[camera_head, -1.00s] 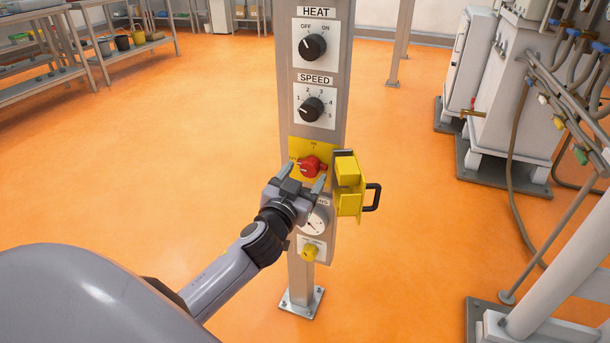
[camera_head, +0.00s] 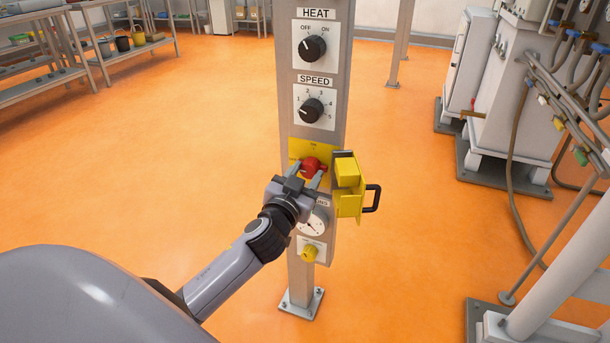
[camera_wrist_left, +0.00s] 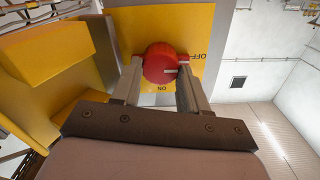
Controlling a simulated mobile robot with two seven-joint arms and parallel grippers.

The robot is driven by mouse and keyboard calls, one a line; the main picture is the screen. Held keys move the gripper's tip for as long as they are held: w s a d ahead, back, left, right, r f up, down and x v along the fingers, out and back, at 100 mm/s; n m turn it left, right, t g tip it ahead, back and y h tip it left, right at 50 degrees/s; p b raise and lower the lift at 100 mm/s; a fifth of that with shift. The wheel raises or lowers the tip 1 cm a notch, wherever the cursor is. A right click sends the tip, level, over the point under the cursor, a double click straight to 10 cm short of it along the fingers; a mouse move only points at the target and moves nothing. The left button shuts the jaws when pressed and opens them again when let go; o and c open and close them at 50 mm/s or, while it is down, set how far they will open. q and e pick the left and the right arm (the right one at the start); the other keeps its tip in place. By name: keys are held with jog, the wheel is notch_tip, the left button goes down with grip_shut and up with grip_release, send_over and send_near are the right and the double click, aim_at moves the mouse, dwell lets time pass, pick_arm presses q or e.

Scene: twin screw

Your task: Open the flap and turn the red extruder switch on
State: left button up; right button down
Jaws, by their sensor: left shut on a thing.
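The red switch (camera_head: 312,163) sits on a yellow plate (camera_head: 297,150) on the grey post. The yellow flap (camera_head: 348,202) is swung open to the right, its black handle (camera_head: 373,199) sticking out. My left gripper (camera_head: 310,174) is shut on the red switch. In the left wrist view the fingers (camera_wrist_left: 158,82) stand on both sides of the red knob (camera_wrist_left: 160,62). A white mark on the knob points right, toward the side of the OFF label (camera_wrist_left: 203,52). The ON label (camera_wrist_left: 163,87) lies below the knob, upside down. The flap (camera_wrist_left: 45,60) fills the left of that view.
Above on the post are the HEAT knob (camera_head: 312,48) and the SPEED knob (camera_head: 311,109). Below are a gauge (camera_head: 315,222) and a yellow knob (camera_head: 309,252). Machinery with hoses (camera_head: 490,100) stands at right. Shelves (camera_head: 110,40) stand far left. The orange floor between is clear.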

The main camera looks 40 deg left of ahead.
pick_arm(q)
jog(key=m+p, duration=0.1)
jog(key=m, duration=0.3)
jog(key=m+p, duration=0.1)
jog(key=m, duration=0.3)
jog(key=shift+d+m, duration=0.1)
jog(key=shift+m, duration=0.3)
jog(key=m+p, duration=0.1)
jog(key=m, duration=0.3)
jog(key=shift+m, duration=0.3)
jog(key=shift+f+m+p, duration=0.15)
jog(key=shift+m+p, duration=0.55)
jog(key=shift+m, duration=1.3)
jog(key=o, duration=1.1)
jog(key=shift+c, duration=0.2)
